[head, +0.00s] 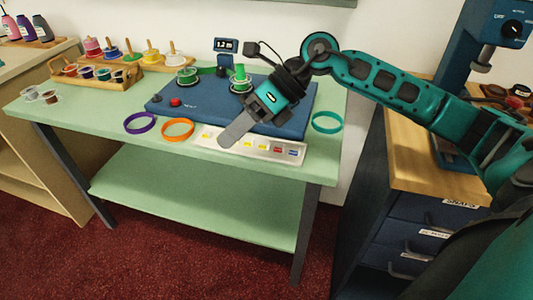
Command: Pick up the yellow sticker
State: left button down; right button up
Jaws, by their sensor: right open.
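A white strip (228,149) lies along the front edge of the green counter. Small yellow stickers (262,146) show on it, with a red one (278,149) and a blue one (293,153) to their right. My right gripper (236,132) reaches in from the right above the strip, its fingers pointing down and to the left. It is open, and nothing shows between its fingers. The fingers hide part of the strip's left half, and I cannot tell how high they are above it. My left gripper is not in view.
A blue board (168,100) with a red button (175,102) and green spools (187,76) lies behind the strip. Purple (140,123), orange (178,129) and teal (327,122) rings lie on the counter. A wooden rack (125,77) of spools stands back left.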

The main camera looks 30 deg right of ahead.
jog(key=d+r+t+h+b, duration=0.15)
jog(key=d+h, duration=0.55)
jog(key=d, duration=0.7)
send_near(269, 144)
jog(key=shift+w+g+b+x, duration=0.2)
jog(key=shift+g+b+x, duration=0.1)
jog(key=shift+x, duration=0.75)
jog(key=shift+w+a+f, duration=0.2)
jog(key=shift+a+f, duration=0.05)
jog(key=shift+f, duration=0.3)
jog(key=shift+n, duration=0.3)
jog(key=b+x, duration=0.1)
jog(key=x, duration=0.3)
jog(key=shift+w+f, duration=0.15)
jog(key=shift+f, duration=0.15)
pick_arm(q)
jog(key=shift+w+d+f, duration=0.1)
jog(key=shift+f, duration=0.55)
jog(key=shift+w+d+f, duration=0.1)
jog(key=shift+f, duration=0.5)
pick_arm(e)
jog(key=shift+d, duration=0.1)
jog(key=shift+c, duration=0.3)
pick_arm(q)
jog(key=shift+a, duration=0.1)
pick_arm(e)
grip_shut()
